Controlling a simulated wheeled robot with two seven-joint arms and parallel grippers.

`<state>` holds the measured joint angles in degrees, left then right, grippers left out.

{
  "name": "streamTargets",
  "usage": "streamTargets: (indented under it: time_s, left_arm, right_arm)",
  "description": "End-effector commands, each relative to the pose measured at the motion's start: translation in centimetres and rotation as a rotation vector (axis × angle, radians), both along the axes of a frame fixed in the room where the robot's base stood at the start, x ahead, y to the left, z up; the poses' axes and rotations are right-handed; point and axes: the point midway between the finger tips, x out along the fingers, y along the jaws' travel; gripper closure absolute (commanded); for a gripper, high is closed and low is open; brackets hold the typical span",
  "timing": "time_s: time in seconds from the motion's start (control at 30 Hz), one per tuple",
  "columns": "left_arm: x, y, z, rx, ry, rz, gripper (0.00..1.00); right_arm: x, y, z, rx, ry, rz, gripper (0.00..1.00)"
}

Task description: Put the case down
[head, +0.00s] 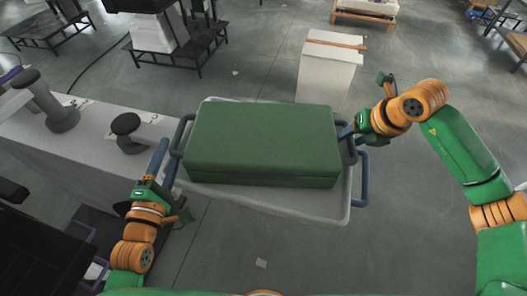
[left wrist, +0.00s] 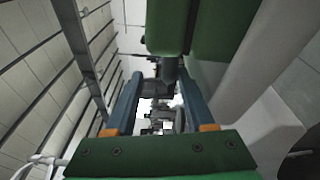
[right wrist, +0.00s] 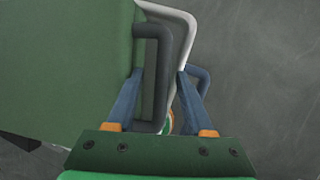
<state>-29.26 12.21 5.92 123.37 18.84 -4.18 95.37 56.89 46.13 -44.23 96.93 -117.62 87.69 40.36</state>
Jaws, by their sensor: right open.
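The green case (head: 262,140) lies flat on a light grey tray-like top (head: 315,211), apparently resting on it. It has a dark handle at each end. My left gripper (head: 167,163) is at the left handle (head: 180,135). In the left wrist view its fingers (left wrist: 160,80) are apart, with a dark handle part (left wrist: 169,70) between or just beyond the tips. My right gripper (head: 348,138) is at the right handle (head: 348,150). In the right wrist view its fingers (right wrist: 159,76) are apart, with the dark handle (right wrist: 151,85) between them. Contact with either handle is unclear.
A blue-grey side bar (head: 363,180) sticks out at the tray's right end. A long pale bench (head: 95,130) with dark round-topped posts (head: 126,126) stands at left. A white block (head: 328,72) with a wooden strip stands behind the case.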

Motion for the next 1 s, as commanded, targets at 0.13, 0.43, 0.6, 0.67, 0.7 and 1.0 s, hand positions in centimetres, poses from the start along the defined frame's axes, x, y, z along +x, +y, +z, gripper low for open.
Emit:
streamTargets:
  time_s: [0.13, 0.43, 0.6, 0.67, 0.7, 1.0]
  left_arm:
    - [-3.5, 0.1, -0.1, 0.001, 0.005, -0.001, 0.46]
    - [-6.0, 0.2, 0.0, 0.0, -0.001, 0.0, 0.46]
    - [-6.0, 0.2, 0.0, 0.0, -0.001, 0.0, 0.46]
    - [-6.0, 0.2, 0.0, 0.0, -0.001, 0.0, 0.46]
    - [-5.9, 0.2, 0.0, 0.0, -0.001, 0.0, 0.46]
    - [-5.9, 0.2, 0.0, 0.0, -0.001, 0.0, 0.46]
  right_arm:
    - [0.0, 0.0, 0.0, 0.0, 0.0, 0.0, 0.48]
    - [0.0, 0.0, 0.0, 0.0, 0.0, 0.0, 0.48]
    - [0.0, 0.0, 0.0, 0.0, 0.0, 0.0, 0.45]
    - [0.0, 0.0, 0.0, 0.001, 0.0, 0.0, 0.29]
    - [0.0, 0.0, 0.0, 0.001, 0.0, 0.0, 0.23]
    - [0.0, 0.1, 0.0, 0.001, -0.001, 0.001, 0.23]
